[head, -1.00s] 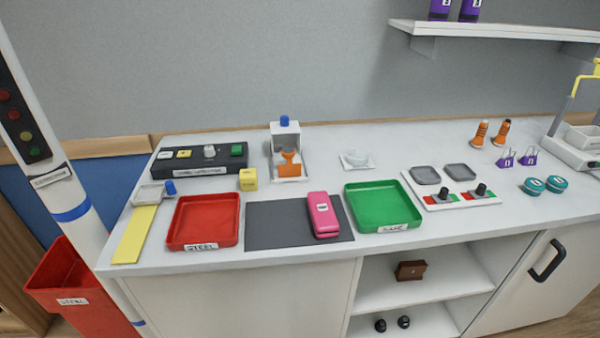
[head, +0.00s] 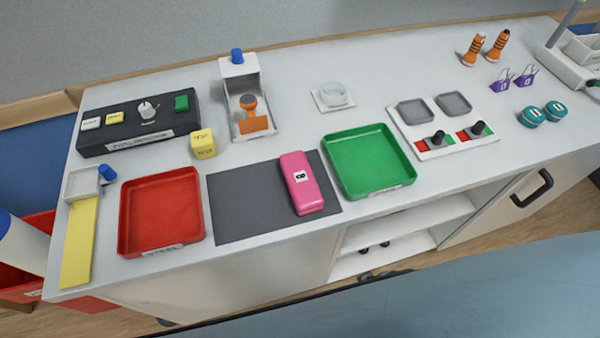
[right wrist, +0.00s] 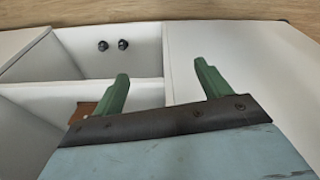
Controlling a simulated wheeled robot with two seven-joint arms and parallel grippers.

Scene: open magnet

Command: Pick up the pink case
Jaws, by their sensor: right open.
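The pink case (head: 302,183) lies on the right part of a dark grey mat (head: 240,205), between a red tray and a green tray. It has a white label with a dark mark. My right gripper (right wrist: 162,82) shows in the right wrist view with its two green fingers apart and nothing between them. It faces the cabinet's open shelves, below the countertop, away from the case. In the head view neither gripper shows. My left gripper is in no view.
The red tray (head: 125,215) is left of the mat and the green tray (head: 410,170) right of it. A yellow cube (head: 203,144), a black control box (head: 100,135) and a stamp-like device (head: 252,115) stand behind. The countertop's front edge runs close before the mat.

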